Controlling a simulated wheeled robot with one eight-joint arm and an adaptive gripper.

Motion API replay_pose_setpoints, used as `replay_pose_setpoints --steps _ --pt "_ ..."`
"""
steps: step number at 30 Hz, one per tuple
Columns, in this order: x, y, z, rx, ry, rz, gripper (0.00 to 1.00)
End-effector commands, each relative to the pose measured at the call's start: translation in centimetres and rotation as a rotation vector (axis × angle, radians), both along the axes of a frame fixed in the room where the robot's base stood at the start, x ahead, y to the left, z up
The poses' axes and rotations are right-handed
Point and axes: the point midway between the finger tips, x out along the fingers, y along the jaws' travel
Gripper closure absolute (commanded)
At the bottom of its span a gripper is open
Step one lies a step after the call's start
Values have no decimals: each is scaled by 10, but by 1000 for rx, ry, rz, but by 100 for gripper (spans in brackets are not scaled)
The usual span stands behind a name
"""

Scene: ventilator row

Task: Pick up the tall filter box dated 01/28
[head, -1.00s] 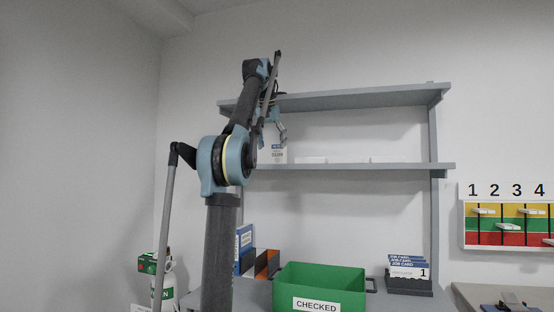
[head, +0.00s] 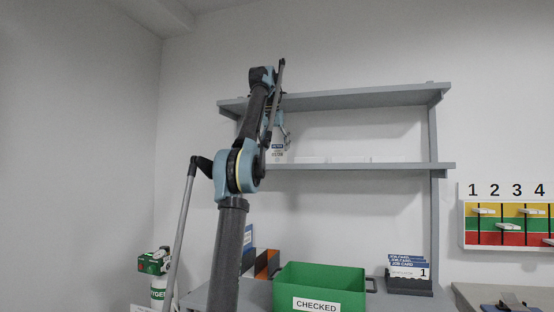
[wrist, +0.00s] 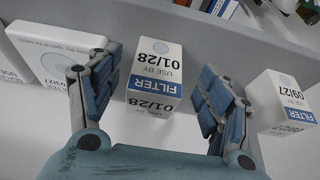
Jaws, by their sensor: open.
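The tall filter box (wrist: 155,72), white with a blue FILTER band and dated 01/28, stands on the shelf. In the wrist view it appears upside down, between the two fingers of my gripper (wrist: 157,98). The fingers are open, one on each side of the box, with a visible gap on the right and a narrower one on the left. In the head view the box (head: 279,148) shows partly at the left of the middle shelf, with my gripper (head: 284,136) partly hidden behind my arm.
Another filter box (wrist: 288,100), dated 09/27, stands to the right in the wrist view. Flat white boxes (wrist: 62,55) lie to the left. The upper shelf (head: 340,99) hangs above. A green CHECKED bin (head: 320,282) sits on the worktop below.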

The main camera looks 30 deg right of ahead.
Motion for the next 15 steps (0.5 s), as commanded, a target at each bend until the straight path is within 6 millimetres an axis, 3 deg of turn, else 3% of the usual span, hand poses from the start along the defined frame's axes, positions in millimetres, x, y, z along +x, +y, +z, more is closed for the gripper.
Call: replay_pose_setpoints --steps 15 --pt "10 -12 -39 0 0 0 28"
